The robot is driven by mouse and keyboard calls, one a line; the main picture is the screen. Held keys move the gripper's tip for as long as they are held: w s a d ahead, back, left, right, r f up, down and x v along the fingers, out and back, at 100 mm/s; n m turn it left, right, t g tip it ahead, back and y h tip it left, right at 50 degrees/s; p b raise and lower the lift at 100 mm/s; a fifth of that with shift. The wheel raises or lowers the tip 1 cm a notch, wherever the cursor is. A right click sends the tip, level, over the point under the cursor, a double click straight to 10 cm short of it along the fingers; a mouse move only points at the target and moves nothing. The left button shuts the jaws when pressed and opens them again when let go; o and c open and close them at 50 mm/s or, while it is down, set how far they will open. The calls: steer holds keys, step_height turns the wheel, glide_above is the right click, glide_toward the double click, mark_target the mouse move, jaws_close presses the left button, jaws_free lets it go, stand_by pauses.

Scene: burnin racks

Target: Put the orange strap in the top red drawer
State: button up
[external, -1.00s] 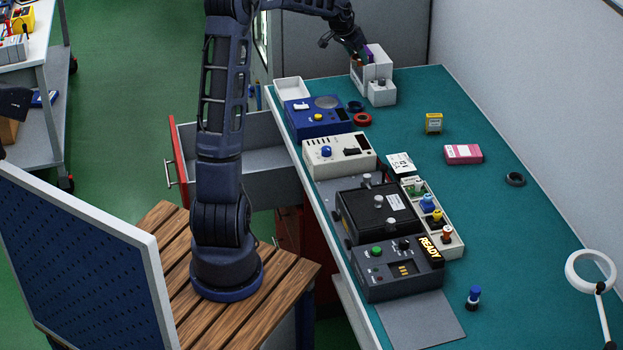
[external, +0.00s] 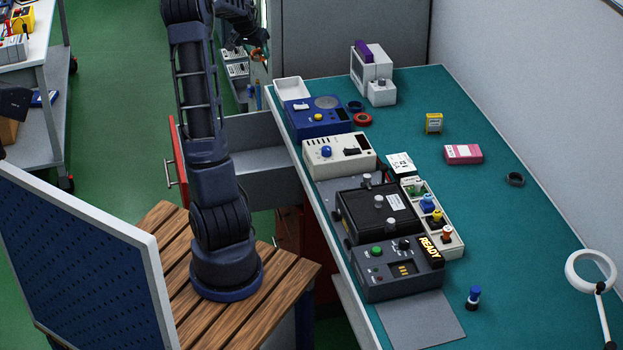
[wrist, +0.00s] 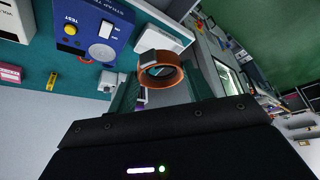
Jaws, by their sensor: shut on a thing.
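My gripper (external: 259,52) is raised off the left side of the bench's far end, above and beyond the open drawer. In the wrist view it is shut on the orange strap (wrist: 161,72), a round loop with a grey piece on its rim. In the external view the strap (external: 261,55) is small at the gripper tip. The top red drawer stands pulled out; its red front (external: 178,160) with a handle faces left and its grey inside wall (external: 268,178) shows. My arm hides part of the drawer.
The green bench top (external: 420,110) holds a blue strap tester (external: 318,118), a cream device (external: 340,153), black boxes and a white unit with a purple item (external: 364,50). A white tray (external: 289,90) sits at the far left corner. A grey cabinet (external: 345,35) stands behind.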

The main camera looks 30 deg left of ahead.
steer(key=s+a+n, duration=0.1)
steer(key=s+a, duration=0.4)
steer(key=a, duration=0.1)
steer(key=shift+y, duration=0.3)
steer(key=f, duration=4.9)
steer(key=shift+w+d+f, duration=0.1)
steer(key=shift+w+d, duration=0.05)
steer(key=shift+w, duration=0.05)
steer(key=shift+f, duration=0.15)
steer(key=o, duration=1)
steer(key=shift+c, duration=0.2)
